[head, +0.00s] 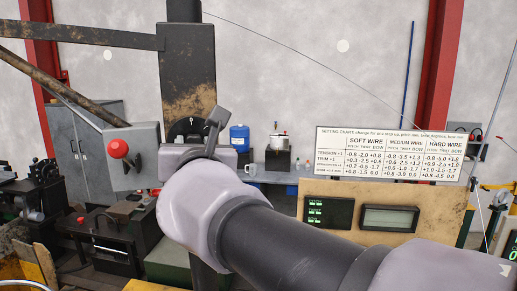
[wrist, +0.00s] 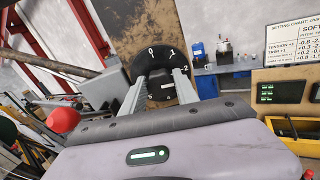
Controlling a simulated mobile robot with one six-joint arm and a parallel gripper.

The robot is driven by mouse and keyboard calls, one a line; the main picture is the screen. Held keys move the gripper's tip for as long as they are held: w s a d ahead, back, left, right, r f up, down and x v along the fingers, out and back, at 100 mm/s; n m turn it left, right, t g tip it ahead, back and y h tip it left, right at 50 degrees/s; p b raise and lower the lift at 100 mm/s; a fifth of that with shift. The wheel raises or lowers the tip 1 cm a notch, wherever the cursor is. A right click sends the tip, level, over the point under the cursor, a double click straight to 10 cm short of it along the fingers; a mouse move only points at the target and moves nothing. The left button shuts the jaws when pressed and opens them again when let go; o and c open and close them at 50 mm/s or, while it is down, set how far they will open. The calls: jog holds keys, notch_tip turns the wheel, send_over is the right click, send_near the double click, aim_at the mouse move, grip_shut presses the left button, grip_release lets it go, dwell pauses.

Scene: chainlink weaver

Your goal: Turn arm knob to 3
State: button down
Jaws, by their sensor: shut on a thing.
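The arm knob (wrist: 161,88) is a dark knob on a round black dial (wrist: 152,66) in the wrist view. White numerals 0, 1 and 2 show along the dial's upper rim, with 2 at the right. A short white mark shows on the knob, but I cannot tell which numeral it points to. My gripper (wrist: 162,80) is shut on the knob, with one pale finger on each side. In the head view the dial (head: 187,127) shows on the worn dark column, above my gripper's body. My wrist hides the knob and fingers there.
A red ball-shaped knob (head: 118,149) sits on a grey box to the left. A setting chart (head: 395,155) stands above a panel with green readouts (head: 328,212) at right. A blue container (head: 239,138) is on a back bench.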

jog(key=shift+d+f+m+b, duration=0.1)
jog(key=shift+m+b, duration=2.7)
jog(key=shift+m, duration=1.1)
jog(key=c, duration=0.9)
grip_release()
jog(key=shift+w, duration=0.1)
jog(key=shift+c, duration=0.2)
